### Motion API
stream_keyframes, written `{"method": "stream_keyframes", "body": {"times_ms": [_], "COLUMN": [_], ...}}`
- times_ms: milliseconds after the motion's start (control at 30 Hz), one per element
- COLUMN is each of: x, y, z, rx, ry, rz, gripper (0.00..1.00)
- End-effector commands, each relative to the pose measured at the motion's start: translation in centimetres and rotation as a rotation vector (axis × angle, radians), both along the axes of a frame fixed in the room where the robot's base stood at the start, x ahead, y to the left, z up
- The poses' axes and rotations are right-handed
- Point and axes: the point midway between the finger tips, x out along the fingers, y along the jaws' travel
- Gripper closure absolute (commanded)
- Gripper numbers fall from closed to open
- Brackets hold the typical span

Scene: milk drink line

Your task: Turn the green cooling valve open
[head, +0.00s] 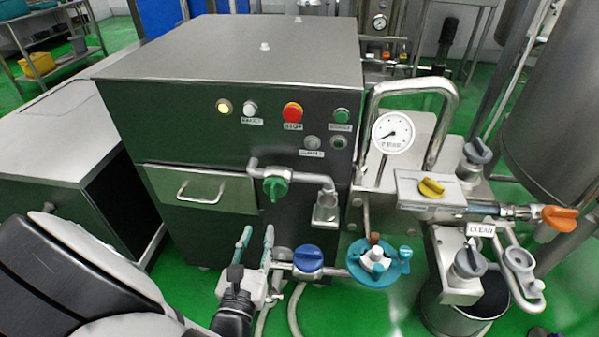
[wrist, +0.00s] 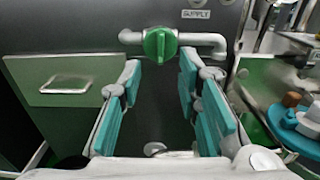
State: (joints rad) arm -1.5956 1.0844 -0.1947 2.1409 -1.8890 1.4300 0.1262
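The green valve knob (head: 275,187) sits on a short silver pipe at the front of the dark cabinet. It also shows in the wrist view (wrist: 160,45), near the top centre, with its raised grip bar standing about upright. My gripper (head: 257,236) is open, with teal pads on its fingers. In the head view it is below and slightly left of the knob. In the wrist view the two fingertips (wrist: 160,66) stand apart, one to either side below the knob. Nothing is between the fingers, and they appear clear of the knob.
A blue valve (head: 308,259) and a teal round fitting (head: 378,262) are close right of my gripper. A drawer handle (head: 201,190) protrudes at left. Buttons, including a red stop button (head: 292,112), are above. A pressure gauge (head: 393,133), yellow knob (head: 431,188) and orange knob (head: 560,218) are farther right.

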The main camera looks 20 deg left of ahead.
Motion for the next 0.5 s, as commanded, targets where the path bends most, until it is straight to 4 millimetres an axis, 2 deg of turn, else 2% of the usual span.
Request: {"method": "stream_keyframes", "body": {"times_ms": [167, 500], "x": [1.6, 8.0], "y": [0.4, 1.9], "z": [-0.1, -0.2], "rx": [-0.001, 0.000], "ry": [-0.002, -0.002], "rz": [0.002, -0.001], "gripper": [0.69, 0.69]}}
